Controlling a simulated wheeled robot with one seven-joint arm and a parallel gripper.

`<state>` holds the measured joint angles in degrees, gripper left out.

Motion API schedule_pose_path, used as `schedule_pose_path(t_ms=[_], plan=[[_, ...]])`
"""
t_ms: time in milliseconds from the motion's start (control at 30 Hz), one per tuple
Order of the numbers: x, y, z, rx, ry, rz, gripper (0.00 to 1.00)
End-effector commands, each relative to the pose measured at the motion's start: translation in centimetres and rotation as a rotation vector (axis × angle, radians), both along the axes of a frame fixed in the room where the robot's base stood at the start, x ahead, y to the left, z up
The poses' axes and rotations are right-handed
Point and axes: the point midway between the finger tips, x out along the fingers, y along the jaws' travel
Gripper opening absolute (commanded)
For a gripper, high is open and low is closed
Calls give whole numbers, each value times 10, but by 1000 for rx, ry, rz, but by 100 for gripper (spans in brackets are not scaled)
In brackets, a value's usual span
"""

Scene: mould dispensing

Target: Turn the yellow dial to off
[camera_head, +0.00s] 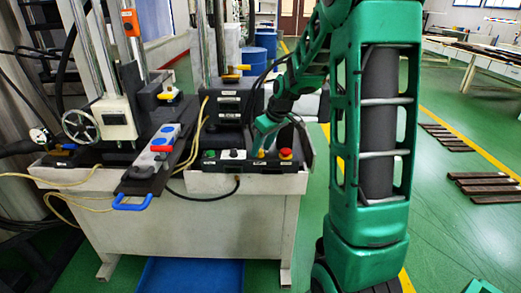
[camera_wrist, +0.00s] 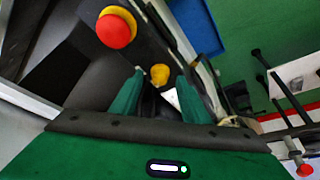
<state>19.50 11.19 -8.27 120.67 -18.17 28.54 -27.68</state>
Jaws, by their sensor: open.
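The yellow dial (camera_wrist: 160,74) is a small round knob on a dark control box (camera_head: 209,166). In the wrist view it lies between the tips of my gripper (camera_wrist: 159,80), whose two green fingers are open with gaps on both sides of the dial. I cannot tell whether the fingertips reach down around it. In the head view my gripper (camera_head: 264,142) is over the right part of the box, and the dial (camera_head: 261,153) shows only as a small yellow spot beside it. The dial's pointing direction is not clear.
A red emergency button (camera_wrist: 116,30) with a yellow collar is close to the dial; it also shows in the head view (camera_head: 286,154). Other small knobs sit left on the box. A black cable (camera_head: 237,181) hangs in front of the white bench (camera_head: 215,182).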

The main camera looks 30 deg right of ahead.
Motion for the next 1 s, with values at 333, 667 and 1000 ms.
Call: schedule_pose_path(t_ms=[333,667,1000], plan=[[-23,-5,58,-1,-2,-1,42],[-37,-8,89,0,2,-1,42],[-38,-8,91,1,3,-1,42]])
